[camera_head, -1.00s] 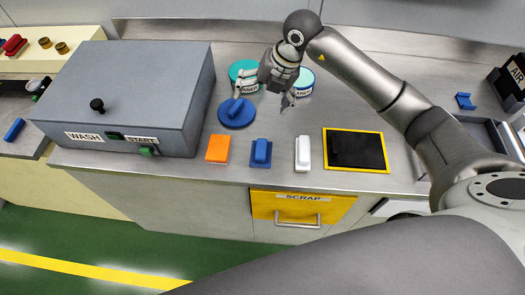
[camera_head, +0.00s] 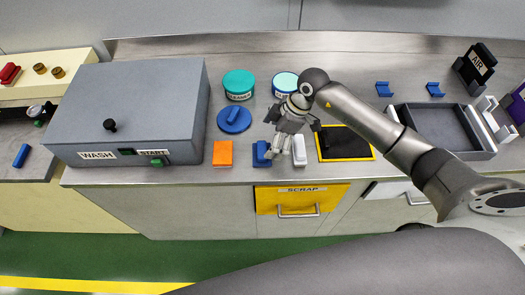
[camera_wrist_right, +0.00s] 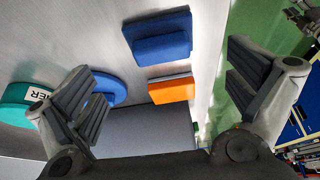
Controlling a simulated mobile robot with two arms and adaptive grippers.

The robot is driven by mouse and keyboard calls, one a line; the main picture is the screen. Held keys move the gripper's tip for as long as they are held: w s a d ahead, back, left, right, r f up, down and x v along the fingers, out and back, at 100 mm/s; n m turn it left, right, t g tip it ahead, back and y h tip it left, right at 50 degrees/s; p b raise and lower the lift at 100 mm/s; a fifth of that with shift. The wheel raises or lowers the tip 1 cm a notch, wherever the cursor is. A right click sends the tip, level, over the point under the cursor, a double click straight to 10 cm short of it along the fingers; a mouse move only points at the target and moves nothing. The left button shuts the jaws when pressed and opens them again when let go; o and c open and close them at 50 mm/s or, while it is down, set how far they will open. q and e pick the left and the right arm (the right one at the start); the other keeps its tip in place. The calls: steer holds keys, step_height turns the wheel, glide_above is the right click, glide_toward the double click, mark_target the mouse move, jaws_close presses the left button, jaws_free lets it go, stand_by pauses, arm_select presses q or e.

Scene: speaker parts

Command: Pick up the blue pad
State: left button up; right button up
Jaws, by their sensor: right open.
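The blue pad (camera_head: 261,154) is a small rectangular block with a raised grip. It lies on the steel worktop between an orange pad (camera_head: 222,153) and a white pad (camera_head: 299,150). My right gripper (camera_head: 283,143) is open and empty, over the space around the blue and white pads, and partly covers the blue pad. In the right wrist view the blue pad (camera_wrist_right: 158,36) lies above the gap between my open fingers (camera_wrist_right: 167,88), with the orange pad (camera_wrist_right: 171,88) below it. My left gripper is not in view.
A round blue disc with a grip (camera_head: 234,119) and two cans, one a teal-lidded can (camera_head: 239,84), stand behind. A grey wash box (camera_head: 130,112) is at the left. A yellow-edged black mat (camera_head: 343,143) and a grey tray (camera_head: 440,130) are at the right.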

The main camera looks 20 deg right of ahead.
mark_target(262, 149)
steer(key=shift+x, duration=0.8)
steer(key=shift+a+f, duration=0.2)
steer(key=shift+a, duration=0.05)
steer(key=p+x, duration=0.1)
steer(key=x, duration=0.2)
steer(key=shift+a+f+p, duration=0.2)
steer(key=shift+p, duration=0.15)
steer(key=shift+w+a+f, duration=0.1)
steer(key=shift+a+f, duration=0.1)
steer(key=shift+f, duration=0.4)
steer(key=shift+c, duration=0.4)
steer(key=c, duration=1)
